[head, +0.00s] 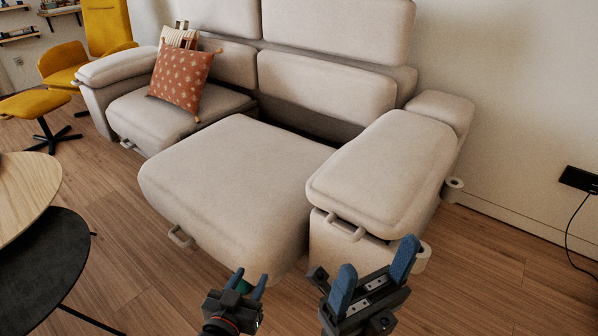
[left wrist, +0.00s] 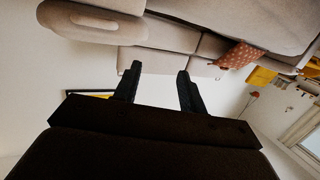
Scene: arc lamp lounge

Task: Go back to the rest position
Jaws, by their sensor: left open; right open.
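My left gripper (head: 250,278) is at the bottom middle of the head view, in front of the sofa's extended seat. Its two blue fingers are apart. In the left wrist view its dark fingers (left wrist: 159,72) stand apart with nothing between them. My right gripper (head: 376,262) is to its right, in front of the sofa's right armrest. Its blue fingers are wide apart and hold nothing. A small green patch (head: 243,286) shows between the left fingers in the head view; I cannot tell what it is.
A beige sofa (head: 235,190) with a rust cushion (head: 182,78) fills the middle. A round wooden table (head: 25,190) and a dark one (head: 45,260) stand at left, near a yellow chair (head: 62,62). Wooden floor (head: 490,270) is clear at right.

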